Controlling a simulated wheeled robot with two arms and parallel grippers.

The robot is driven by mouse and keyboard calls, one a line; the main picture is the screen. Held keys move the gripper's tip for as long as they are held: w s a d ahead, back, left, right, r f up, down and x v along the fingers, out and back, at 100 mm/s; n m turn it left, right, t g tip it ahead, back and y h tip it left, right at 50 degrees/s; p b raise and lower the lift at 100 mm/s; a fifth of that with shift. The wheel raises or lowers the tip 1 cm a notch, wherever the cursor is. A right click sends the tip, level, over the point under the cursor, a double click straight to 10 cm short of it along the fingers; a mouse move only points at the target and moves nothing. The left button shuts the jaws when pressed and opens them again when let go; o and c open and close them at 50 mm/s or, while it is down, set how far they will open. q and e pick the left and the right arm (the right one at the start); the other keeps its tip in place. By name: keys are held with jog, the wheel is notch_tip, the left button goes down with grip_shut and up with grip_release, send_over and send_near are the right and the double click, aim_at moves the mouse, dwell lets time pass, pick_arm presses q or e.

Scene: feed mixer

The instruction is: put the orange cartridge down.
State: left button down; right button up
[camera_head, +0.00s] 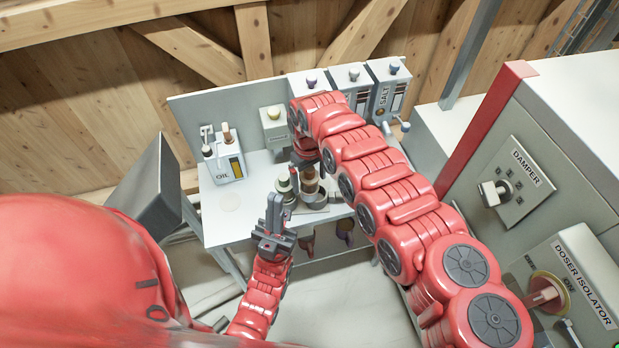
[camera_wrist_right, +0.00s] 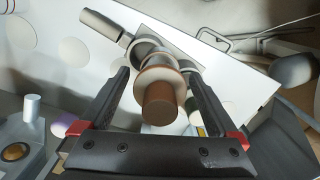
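The orange cartridge (camera_wrist_right: 160,98), with a brown-orange knob and a pale body with an orange ring, stands between the fingers of my right gripper (camera_wrist_right: 158,82) in the right wrist view. The fingers are apart, with a narrow gap showing at the left of the cartridge. What is under it is partly hidden. In the head view its brown top (camera_head: 310,180) shows on the table among small holders, below my right wrist. My left gripper (camera_head: 272,208) is near the table's front edge, pointing up and apart from the cartridge; its finger gap is unclear.
A green-topped cartridge (camera_head: 283,180) stands just left of the orange one. The white table (camera_head: 235,205) also carries an oil box (camera_head: 226,160) and a row of dispensers, one marked SALT (camera_head: 385,95). The table's left front is mostly clear. Grey control cabinets (camera_head: 520,185) stand right.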

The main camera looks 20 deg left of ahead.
jog(key=shift+r, duration=0.1)
jog(key=shift+r+p, duration=0.35)
jog(key=shift+p, duration=0.15)
jog(key=shift+r+p, duration=0.5)
jog(key=shift+r, duration=0.05)
jog(key=r+b, duration=0.2)
jog(key=r, duration=0.3)
jog(key=r+b, duration=0.2)
jog(key=r, duration=0.3)
jog(key=shift+w+a+r, duration=0.15)
jog(key=shift+a+r, duration=0.05)
jog(key=shift+r, duration=0.4)
